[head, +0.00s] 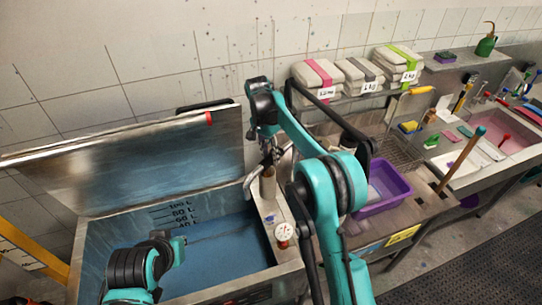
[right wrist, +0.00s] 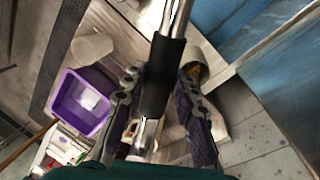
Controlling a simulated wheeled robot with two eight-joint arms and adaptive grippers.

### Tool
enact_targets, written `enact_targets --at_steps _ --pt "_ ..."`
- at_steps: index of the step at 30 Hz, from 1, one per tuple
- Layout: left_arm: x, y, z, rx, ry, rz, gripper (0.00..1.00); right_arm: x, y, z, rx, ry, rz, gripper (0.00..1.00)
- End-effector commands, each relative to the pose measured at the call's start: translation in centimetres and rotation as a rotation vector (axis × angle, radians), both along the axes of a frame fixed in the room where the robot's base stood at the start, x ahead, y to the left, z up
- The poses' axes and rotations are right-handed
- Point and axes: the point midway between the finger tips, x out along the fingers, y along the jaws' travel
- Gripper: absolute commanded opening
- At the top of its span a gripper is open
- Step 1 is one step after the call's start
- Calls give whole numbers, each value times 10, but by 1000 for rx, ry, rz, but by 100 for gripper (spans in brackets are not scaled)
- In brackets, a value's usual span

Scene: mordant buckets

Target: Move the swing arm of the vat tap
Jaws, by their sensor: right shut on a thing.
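The swing arm of the vat tap shows in the right wrist view as a bright metal pipe with a black sleeve (right wrist: 163,78). In the head view its curved metal spout (head: 249,184) hangs by the vat's right rim, partly hidden by my arm. My right gripper (head: 269,157) is over that rim. In the right wrist view the fingers of my right gripper (right wrist: 160,88) lie on both sides of the black sleeve, shut on it. The vat (head: 282,279) holds blue liquid, with litre marks on its back wall. My left arm shows at the lower left, its gripper out of sight.
The vat's raised lid (head: 130,165) stands behind it. A round gauge (head: 284,231) sits on the right rim. A purple basin (head: 385,190) is on the bench to the right, and labelled stacked bundles (head: 317,77) lie on a shelf behind. The floor mat (head: 470,265) is clear.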

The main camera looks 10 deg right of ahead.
Motion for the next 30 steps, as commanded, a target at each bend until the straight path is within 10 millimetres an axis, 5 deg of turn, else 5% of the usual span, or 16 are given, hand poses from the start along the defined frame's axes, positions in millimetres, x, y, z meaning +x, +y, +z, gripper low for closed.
enact_targets --at_steps 2,3,5,17,30 --pt "0 0 0 0 0 0 0 1 -1 1 -3 -3 1 0" --pt "0 0 0 0 0 0 0 1 -1 1 -3 -3 1 36" --pt "0 0 0 0 0 0 0 1 -1 1 -2 -2 1 50" --pt "0 0 0 0 0 0 0 1 0 7 -1 -1 1 50" --pt "0 0 0 0 0 0 0 14 11 92 -1 -1 1 50"
